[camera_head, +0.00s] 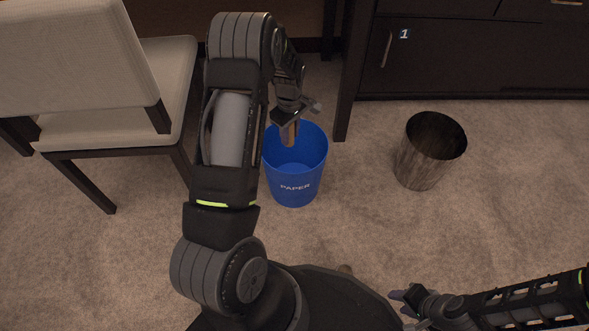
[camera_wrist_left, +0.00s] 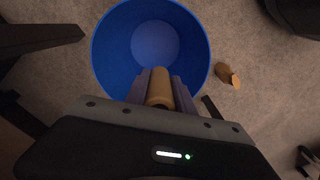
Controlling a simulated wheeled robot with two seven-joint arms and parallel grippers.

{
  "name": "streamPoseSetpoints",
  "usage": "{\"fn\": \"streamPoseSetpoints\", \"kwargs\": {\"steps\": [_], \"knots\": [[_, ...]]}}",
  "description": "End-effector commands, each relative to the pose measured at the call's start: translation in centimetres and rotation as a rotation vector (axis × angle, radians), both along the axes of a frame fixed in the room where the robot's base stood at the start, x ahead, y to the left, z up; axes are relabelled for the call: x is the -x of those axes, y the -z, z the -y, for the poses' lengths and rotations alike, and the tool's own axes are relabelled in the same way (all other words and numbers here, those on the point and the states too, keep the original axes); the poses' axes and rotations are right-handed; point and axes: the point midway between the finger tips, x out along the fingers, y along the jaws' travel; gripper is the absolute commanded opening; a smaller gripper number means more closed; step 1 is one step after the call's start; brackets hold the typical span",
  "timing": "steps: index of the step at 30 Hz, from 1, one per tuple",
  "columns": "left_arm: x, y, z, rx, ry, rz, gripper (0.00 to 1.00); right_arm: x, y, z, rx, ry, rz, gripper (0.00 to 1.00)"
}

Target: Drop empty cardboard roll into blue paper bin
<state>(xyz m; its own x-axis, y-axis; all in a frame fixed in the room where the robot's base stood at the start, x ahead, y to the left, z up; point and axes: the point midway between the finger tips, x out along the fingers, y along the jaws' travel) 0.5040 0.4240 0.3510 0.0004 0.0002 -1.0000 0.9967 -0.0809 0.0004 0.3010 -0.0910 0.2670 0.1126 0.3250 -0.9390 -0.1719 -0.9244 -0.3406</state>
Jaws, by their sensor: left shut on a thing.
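The blue paper bin (camera_head: 293,188), marked PAPER, stands upright on the carpet, partly behind my left arm. Its open top and empty-looking inside show in the left wrist view (camera_wrist_left: 108,74). My left gripper (camera_head: 289,122) is above the bin opening, shut on the tan cardboard roll (camera_head: 290,134). In the left wrist view the roll (camera_wrist_left: 160,86) sits between the two fingers, over the near part of the bin opening. My right gripper (camera_head: 402,302) is low at the right, far from the bin; its jaws are too small to judge.
A dark bin (camera_head: 422,160) stands to the right of the blue one. A cream chair (camera_head: 165,75) is at the left, a dark cabinet (camera_head: 470,60) behind. A small brown object (camera_wrist_left: 228,76) lies on the carpet beside the blue bin. Carpet between the bins is clear.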

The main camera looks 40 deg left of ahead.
Motion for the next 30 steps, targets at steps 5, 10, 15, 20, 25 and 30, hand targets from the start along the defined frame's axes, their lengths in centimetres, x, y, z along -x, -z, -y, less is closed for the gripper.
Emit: {"fn": "streamPoseSetpoints", "kwargs": {"steps": [5, 10, 15, 20, 25, 30], "knots": [[0.0, 0.0, 0.0, 0.0, 0.002, 0.0, 0.0, 0.0, 0.0, 0.0, 0.0, 0.0, 0.0, 0.36], [0.0, 0.5, 0.0, 0.0, 0.003, -0.001, 0.0, 0.0, 0.4, 0.0, 0.0, 0.0, 0.001, 0.36], [0.0, 2.0, 0.1, 0.0, 0.004, -0.001, 0.0, -0.2, 1.7, 0.0, 0.001, 0.003, 0.005, 0.36], [0.0, 3.9, 0.0, 0.0, 0.004, -0.001, 0.0, -0.4, 3.3, -0.1, 0.002, 0.006, 0.011, 0.36], [0.0, 5.5, 0.0, 0.0, 0.004, -0.002, 0.0, -0.6, 4.6, -0.1, 0.003, 0.009, 0.018, 0.36], [0.0, 6.0, 0.0, 0.0, 0.004, -0.001, 0.0, -0.8, 5.0, -0.1, 0.004, 0.011, 0.021, 0.36]]}}
